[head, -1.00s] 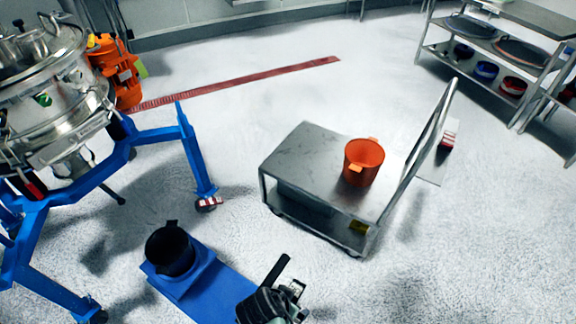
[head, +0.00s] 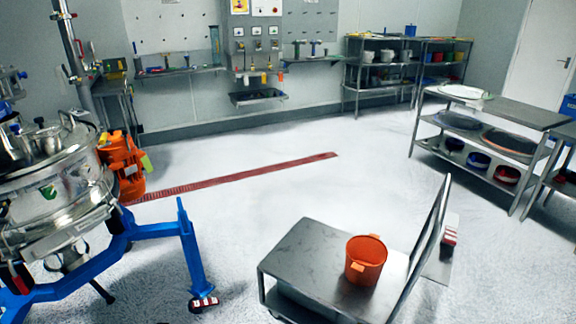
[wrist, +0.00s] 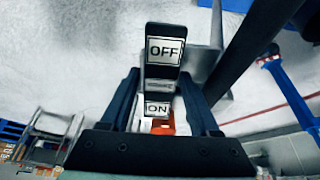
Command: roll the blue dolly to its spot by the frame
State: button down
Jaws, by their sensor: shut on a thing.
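The blue frame (head: 190,255) stands at the left of the head view under a steel sifter (head: 55,180); one leg ends in a caster with a red-and-white tag. The blue dolly is below the head view's edge now and I cannot make it out surely in the wrist view. My gripper (wrist: 160,108) shows only in the wrist view, shut on a dark piece (wrist: 163,75) marked OFF and ON between its fingers. Whether that piece belongs to the dolly I cannot tell. A blue leg (wrist: 290,90) with a caster shows at the wrist view's right.
A steel cart (head: 310,258) with an orange bucket (head: 366,260) stands right of the frame. Steel shelves (head: 490,130) stand at the far right, benches along the back wall. A red floor strip (head: 240,176) crosses the open floor, which is clear beyond the cart.

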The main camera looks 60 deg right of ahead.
jog(key=w+b, duration=1.2)
jog(key=w, duration=0.8)
dwell(0.3)
